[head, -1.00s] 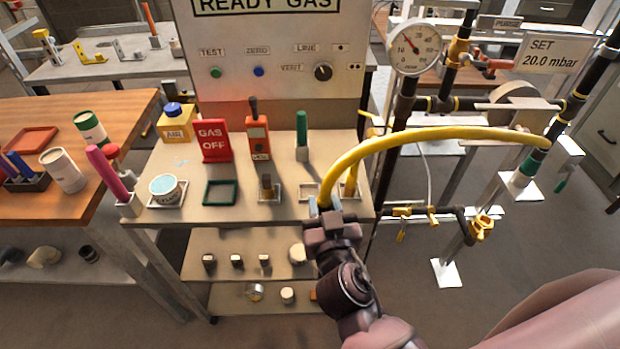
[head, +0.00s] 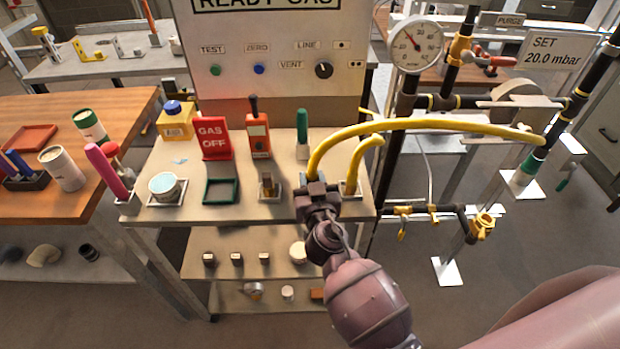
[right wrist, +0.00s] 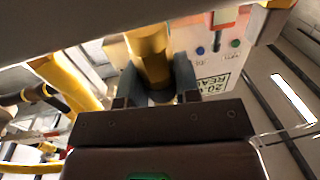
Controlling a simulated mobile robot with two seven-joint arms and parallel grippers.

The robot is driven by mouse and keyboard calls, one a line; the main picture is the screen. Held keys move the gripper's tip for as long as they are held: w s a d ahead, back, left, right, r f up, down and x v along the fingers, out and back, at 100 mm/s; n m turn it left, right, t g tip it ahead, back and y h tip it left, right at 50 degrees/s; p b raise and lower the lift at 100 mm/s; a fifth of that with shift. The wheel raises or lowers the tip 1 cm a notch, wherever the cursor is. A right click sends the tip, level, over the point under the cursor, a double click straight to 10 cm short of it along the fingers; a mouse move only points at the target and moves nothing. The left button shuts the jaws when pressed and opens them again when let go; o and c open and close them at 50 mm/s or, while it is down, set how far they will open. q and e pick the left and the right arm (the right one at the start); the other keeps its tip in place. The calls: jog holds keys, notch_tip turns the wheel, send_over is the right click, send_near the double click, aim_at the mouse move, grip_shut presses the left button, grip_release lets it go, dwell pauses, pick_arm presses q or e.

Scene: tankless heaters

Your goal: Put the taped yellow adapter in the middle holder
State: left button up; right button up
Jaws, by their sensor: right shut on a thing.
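My right gripper (head: 310,190) is shut on the lower end of a long yellow hose-like piece (head: 430,124), which looks like the adapter. It arcs right to the black pipe by the gauge stand. A little blue shows at its gripped end. In the right wrist view the fingers (right wrist: 155,82) grip the yellow end (right wrist: 150,50). The gripper is at the middle holder in the front row and hides it, so I cannot tell whether the end is inside. A shorter bent yellow piece (head: 362,160) stands in the right holder (head: 351,194). My left gripper is not in view.
The left holder (head: 270,196) has a small brass-and-dark piece. A green tray (head: 221,199), a red GAS OFF sign (head: 213,138), an orange meter (head: 258,136) and a green-handled tool (head: 302,128) stand nearby. The pressure gauge (head: 416,45) and pipes are at right.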

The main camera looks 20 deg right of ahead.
aim_at(310, 179)
jog(key=shift+w+d+f+b, duration=0.2)
jog(key=shift+w+f+b, duration=0.1)
jog(key=shift+w+f, duration=0.85)
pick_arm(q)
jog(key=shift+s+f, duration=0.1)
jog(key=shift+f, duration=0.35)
pick_arm(e)
jog(key=shift+w+r, duration=0.1)
jog(key=shift+r, duration=0.05)
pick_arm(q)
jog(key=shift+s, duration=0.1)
pick_arm(e)
jog(key=shift+f, duration=0.2)
jog(key=o, duration=1)
jog(key=shift+r, duration=0.25)
jog(key=s+a+b, duration=0.2)
jog(key=s, duration=0.9)
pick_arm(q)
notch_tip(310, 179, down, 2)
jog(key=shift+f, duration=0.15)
pick_arm(e)
jog(key=s+d+f+n+g+y, duration=0.2)
jog(key=s+d+f+g, duration=0.4)
jog(key=s+d+f, duration=0.6)
jog(key=s+f, duration=0.3)
jog(key=s, duration=0.1)
jog(key=shift+s+d+f+n+g+y, duration=0.2)
jog(key=shift+d+f+n+g+y, duration=0.1)
jog(key=shift+n+g, duration=0.1)
